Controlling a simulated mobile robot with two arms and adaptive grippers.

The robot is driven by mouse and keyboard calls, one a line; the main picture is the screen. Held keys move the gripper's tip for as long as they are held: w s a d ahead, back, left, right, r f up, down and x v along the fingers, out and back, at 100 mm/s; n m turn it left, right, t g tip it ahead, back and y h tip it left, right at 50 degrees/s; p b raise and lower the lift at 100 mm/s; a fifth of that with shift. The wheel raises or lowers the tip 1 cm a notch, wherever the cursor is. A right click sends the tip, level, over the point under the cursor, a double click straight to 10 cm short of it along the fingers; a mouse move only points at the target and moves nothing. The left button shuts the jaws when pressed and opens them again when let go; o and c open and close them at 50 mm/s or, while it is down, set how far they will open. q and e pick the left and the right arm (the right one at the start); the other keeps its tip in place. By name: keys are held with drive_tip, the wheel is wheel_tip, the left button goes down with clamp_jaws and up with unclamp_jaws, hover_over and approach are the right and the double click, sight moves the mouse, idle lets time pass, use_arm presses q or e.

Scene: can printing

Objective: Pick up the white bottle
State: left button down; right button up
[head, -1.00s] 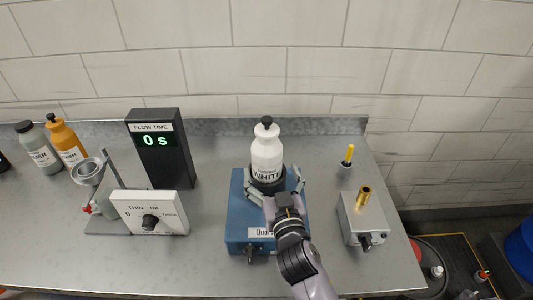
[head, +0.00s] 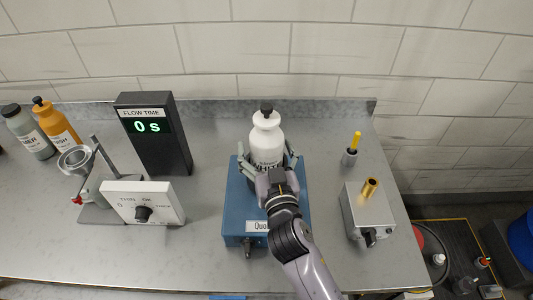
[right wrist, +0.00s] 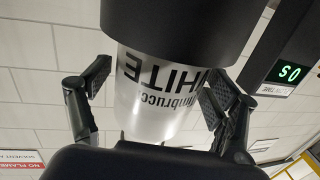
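The white bottle (head: 266,136) has a black cap and stands upright over the blue mixer box (head: 236,215). My right gripper (head: 267,166) reaches it from the front, with one finger on each side of its lower body. In the right wrist view the bottle (right wrist: 160,92) appears upside down between the fingers of my right gripper (right wrist: 155,90). A gap shows between the left finger and the bottle. The right finger overlaps the bottle's edge, and I cannot tell whether it touches. The gripper hides the bottle's base. My left gripper is not in view.
A flow time display (head: 152,135) reading 0 s and a white dial panel (head: 143,203) stand left of the mixer. A grey box (head: 368,215) with a brass piece is at right. An orange bottle (head: 57,126) and a grey bottle (head: 27,133) stand far left.

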drive_tip(key=shift+w, duration=0.1)
drive_tip(key=shift+c, duration=0.8)
drive_tip(key=shift+w+f, duration=0.1)
drive_tip(key=shift+w, duration=0.05)
drive_tip(key=shift+c, duration=0.6)
drive_tip(key=c, duration=0.5)
drive_tip(key=shift+c, duration=1.4)
drive_tip(key=c, duration=0.4)
drive_tip(key=shift+c, duration=1.4)
drive_tip(key=shift+r, duration=0.25)
drive_tip(key=shift+c, duration=0.6)
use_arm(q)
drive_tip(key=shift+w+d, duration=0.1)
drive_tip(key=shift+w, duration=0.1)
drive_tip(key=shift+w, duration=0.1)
